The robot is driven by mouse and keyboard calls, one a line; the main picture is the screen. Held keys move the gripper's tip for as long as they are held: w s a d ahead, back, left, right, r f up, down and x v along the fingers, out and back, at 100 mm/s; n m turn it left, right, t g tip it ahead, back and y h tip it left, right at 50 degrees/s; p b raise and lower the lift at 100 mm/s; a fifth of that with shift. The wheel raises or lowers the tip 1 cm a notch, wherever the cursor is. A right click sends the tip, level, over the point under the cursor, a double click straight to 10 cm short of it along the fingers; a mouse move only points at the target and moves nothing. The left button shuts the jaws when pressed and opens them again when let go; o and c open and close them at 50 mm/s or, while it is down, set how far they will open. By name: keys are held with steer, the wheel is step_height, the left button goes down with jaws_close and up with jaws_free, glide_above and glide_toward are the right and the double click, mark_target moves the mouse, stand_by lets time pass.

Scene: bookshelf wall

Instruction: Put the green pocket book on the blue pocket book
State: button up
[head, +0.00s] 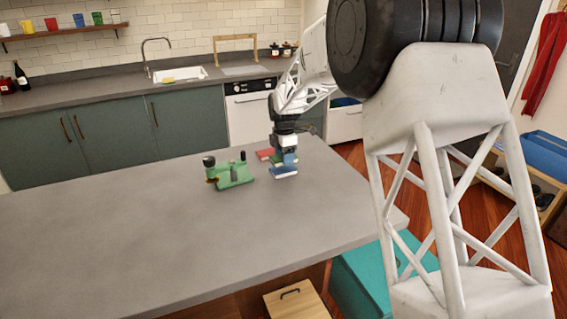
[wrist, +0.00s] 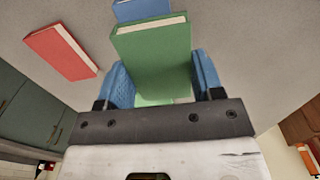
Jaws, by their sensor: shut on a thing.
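The green pocket book (wrist: 155,62) is between the two blue fingers of my gripper (wrist: 162,84) in the wrist view, and the fingers are shut on it. The blue pocket book (wrist: 142,9) shows just beyond the green book and is partly hidden by it. In the head view my gripper (head: 285,157) is low over the far right part of the counter, with the blue book (head: 284,172) just below it. The green book is mostly hidden there. I cannot tell whether the two books touch.
A red book (wrist: 60,52) lies beside them, left of my gripper; it also shows in the head view (head: 265,154). A green device with dark knobs (head: 234,174) stands to the left on the grey counter (head: 130,235). The counter's left and front are clear.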

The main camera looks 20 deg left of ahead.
mark_target(284, 169)
steer(key=shift+w+a, duration=0.3)
steer(key=shift+w, duration=0.2)
steer(key=shift+f, duration=0.1)
steer(key=shift+f, duration=1.7)
steer(key=shift+f, duration=0.1)
steer(key=o, duration=0.9)
step_height(284, 169, up, 12)
steer(key=shift+r, duration=0.1)
